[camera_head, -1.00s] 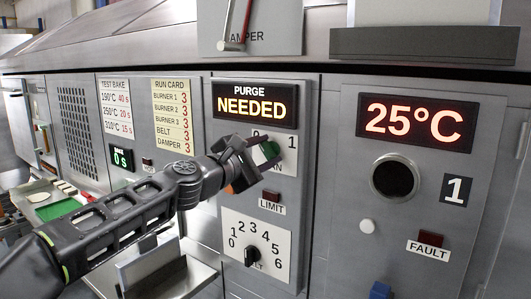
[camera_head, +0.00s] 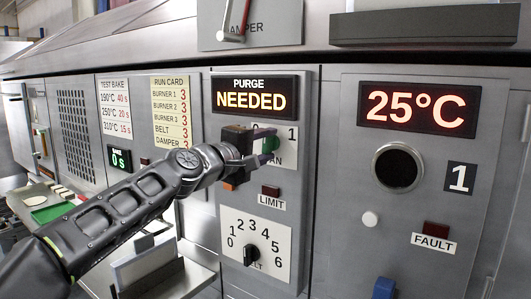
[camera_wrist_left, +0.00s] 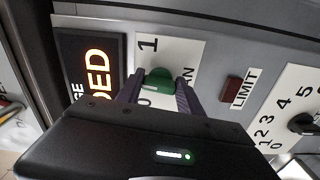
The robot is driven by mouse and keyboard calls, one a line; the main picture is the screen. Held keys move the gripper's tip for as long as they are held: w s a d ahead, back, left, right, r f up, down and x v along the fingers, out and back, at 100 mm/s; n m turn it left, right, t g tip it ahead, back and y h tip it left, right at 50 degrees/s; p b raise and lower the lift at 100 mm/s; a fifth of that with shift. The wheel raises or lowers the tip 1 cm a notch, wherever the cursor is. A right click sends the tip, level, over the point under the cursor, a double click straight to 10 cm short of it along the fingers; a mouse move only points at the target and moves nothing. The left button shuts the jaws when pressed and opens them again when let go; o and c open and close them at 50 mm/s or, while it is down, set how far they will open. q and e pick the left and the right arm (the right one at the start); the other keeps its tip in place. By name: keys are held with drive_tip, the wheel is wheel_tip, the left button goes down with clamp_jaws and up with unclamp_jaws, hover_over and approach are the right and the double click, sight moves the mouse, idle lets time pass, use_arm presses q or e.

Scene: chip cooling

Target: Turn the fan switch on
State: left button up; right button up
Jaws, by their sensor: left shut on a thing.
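The fan switch is a green knob (camera_head: 268,143) on a white plate marked 0 and 1, below the purge display. Its label is partly covered, with "AN" showing. The knob also shows in the wrist view (camera_wrist_left: 158,77), with a pale mark on its near side. Which number it is set to, I cannot tell. My left gripper (camera_head: 264,148) reaches the plate from the left. In the wrist view its two fingers (camera_wrist_left: 158,90) stand on either side of the knob, shut on it. My right gripper is not in view.
The purge display (camera_head: 254,98) reads NEEDED. Below the plate are a dark red limit lamp (camera_head: 271,191) and a belt dial (camera_head: 250,254) numbered 0 to 6. A 25°C display (camera_head: 418,109) and a round port (camera_head: 397,168) are at the right.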

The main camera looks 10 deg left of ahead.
use_arm(q)
drive_tip(key=m, duration=0.1)
drive_tip(key=m+b, duration=0.1)
drive_tip(key=m, duration=0.1)
drive_tip(key=m+b, duration=0.1)
drive_tip(key=shift+f, duration=0.25)
drive_tip(key=shift+m+b, duration=0.8)
drive_tip(key=shift+m, duration=0.6)
drive_tip(key=o, duration=1.4)
drive_tip(key=shift+r, duration=0.1)
drive_tip(key=b+v, duration=0.4)
drive_tip(key=v, duration=0.3)
drive_tip(key=shift+s+a, duration=0.1)
drive_tip(key=shift+s, duration=0.25)
